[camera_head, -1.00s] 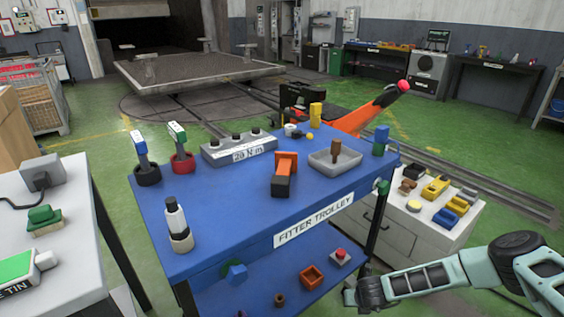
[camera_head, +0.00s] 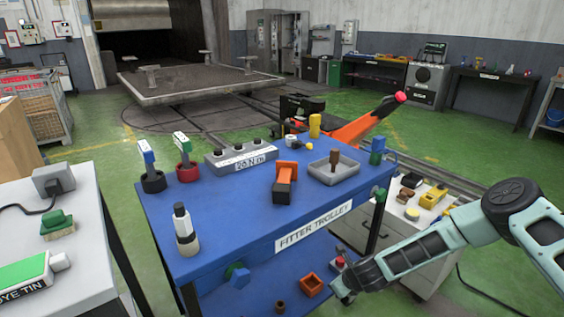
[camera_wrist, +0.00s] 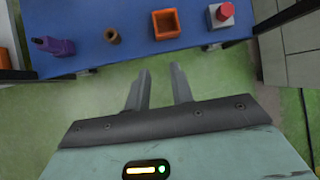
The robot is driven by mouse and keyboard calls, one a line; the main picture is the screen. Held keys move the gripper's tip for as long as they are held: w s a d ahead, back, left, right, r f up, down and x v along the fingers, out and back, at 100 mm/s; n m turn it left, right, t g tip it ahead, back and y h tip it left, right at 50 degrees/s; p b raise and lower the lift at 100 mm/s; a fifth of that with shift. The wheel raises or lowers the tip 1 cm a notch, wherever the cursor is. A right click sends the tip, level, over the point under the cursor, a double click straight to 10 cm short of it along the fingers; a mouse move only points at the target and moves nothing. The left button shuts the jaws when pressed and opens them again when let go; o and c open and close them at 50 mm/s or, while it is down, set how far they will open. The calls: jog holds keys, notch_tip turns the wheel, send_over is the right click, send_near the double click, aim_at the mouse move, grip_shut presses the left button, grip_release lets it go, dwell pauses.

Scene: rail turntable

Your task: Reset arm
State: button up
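My gripper (camera_wrist: 159,88) shows in the wrist view with its two fingers apart and nothing between them. It is over the green floor, just short of the lower shelf of the blue trolley. In the head view my gripper (camera_head: 343,290) is small and low at the right front of the trolley, beside the lower shelf. My teal arm reaches in from the right edge. The blue fitter trolley (camera_head: 235,217) stands in the middle.
The lower shelf (camera_wrist: 85,55) holds an orange box (camera_wrist: 167,24), a red-button block (camera_wrist: 221,14), a brown ring (camera_wrist: 112,35) and a purple item (camera_wrist: 52,46). A white cabinet (camera_head: 432,275) stands right of the trolley. A grey bench (camera_head: 85,238) is at left.

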jog(key=s+a+r+n+g+y+p, duration=0.1)
jog(key=s+a+r+n, duration=0.3)
jog(key=r+n, duration=0.3)
jog(key=s+a+r+n+g+y, duration=0.1)
jog(key=s+a+r+n, duration=0.3)
jog(key=r, duration=0.6)
jog(key=s+a+r+n+g+y+p, duration=0.1)
jog(key=s+a+r+n+g, duration=0.15)
jog(key=a+r+n, duration=0.4)
jog(key=s+d+r+n+h, duration=0.1)
jog(key=s+d+r+n, duration=0.2)
jog(key=s+r+n, duration=0.3)
jog(key=s+d+r+n+g+h+p, duration=0.1)
jog(key=s+d+r+n, duration=0.3)
jog(key=s, duration=0.7)
jog(key=s+d+r+n+h+p, duration=0.1)
jog(key=s+d+r+n+h, duration=0.2)
jog(key=s+r+n, duration=0.5)
notch_tip(320, 180, up, 3)
jog(key=shift+s+d+f+g, duration=0.2)
jog(key=shift+s+d+g, duration=0.15)
jog(key=shift+s+d, duration=0.3)
